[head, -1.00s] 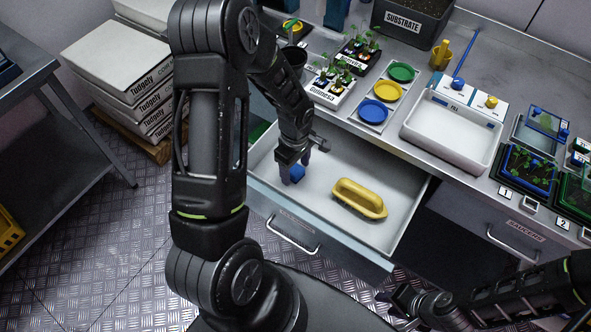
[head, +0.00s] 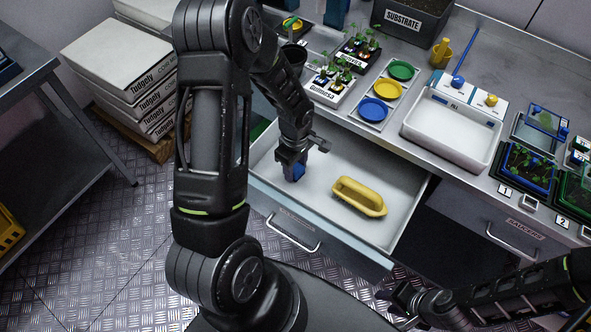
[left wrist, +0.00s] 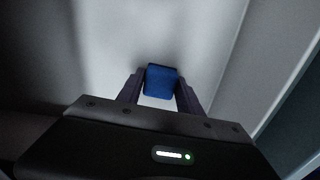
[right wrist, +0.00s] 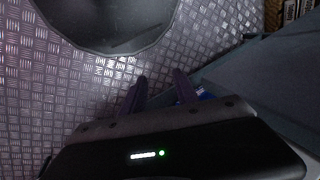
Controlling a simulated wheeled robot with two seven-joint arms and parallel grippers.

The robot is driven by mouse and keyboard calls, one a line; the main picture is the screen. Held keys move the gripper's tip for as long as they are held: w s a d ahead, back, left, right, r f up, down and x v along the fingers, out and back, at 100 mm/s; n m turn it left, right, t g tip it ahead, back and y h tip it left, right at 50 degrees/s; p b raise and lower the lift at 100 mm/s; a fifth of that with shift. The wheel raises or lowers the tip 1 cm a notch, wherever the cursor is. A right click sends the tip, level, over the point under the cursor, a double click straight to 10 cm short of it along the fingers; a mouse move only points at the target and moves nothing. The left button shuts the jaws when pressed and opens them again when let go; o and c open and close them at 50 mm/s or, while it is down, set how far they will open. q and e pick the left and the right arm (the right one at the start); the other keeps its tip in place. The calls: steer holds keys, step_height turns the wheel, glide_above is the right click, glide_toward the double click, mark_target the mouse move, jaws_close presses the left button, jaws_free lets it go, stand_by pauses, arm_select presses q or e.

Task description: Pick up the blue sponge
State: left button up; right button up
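The blue sponge (head: 298,173) is in the open drawer (head: 268,178), towards its left side. My left gripper (head: 292,168) reaches down into the drawer from above, with the sponge at its fingertips. In the left wrist view the sponge (left wrist: 161,80) sits between the two fingertips (left wrist: 160,84), which press against its sides. I cannot tell whether the sponge still touches the drawer floor. My right gripper (right wrist: 159,88) is empty with its fingers apart; in the head view it is low at the right (head: 396,298), outside the drawer.
A yellow boat-shaped object (head: 360,197) lies in the drawer, right of the sponge. The counter above holds a white tray (head: 447,135), coloured discs on a plate (head: 373,112), seedling trays (head: 328,90) and a substrate box (head: 412,20). The drawer's front wall (head: 316,236) stands nearest me.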

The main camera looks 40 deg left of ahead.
mark_target(296, 168)
arm_select(q)
steer(key=c, duration=0.8)
steer(key=shift+r, duration=0.1)
steer(key=shift+c, duration=0.2)
step_height(296, 168, up, 10)
steer(key=shift+f+b, duration=0.1)
steer(key=shift+b, duration=0.55)
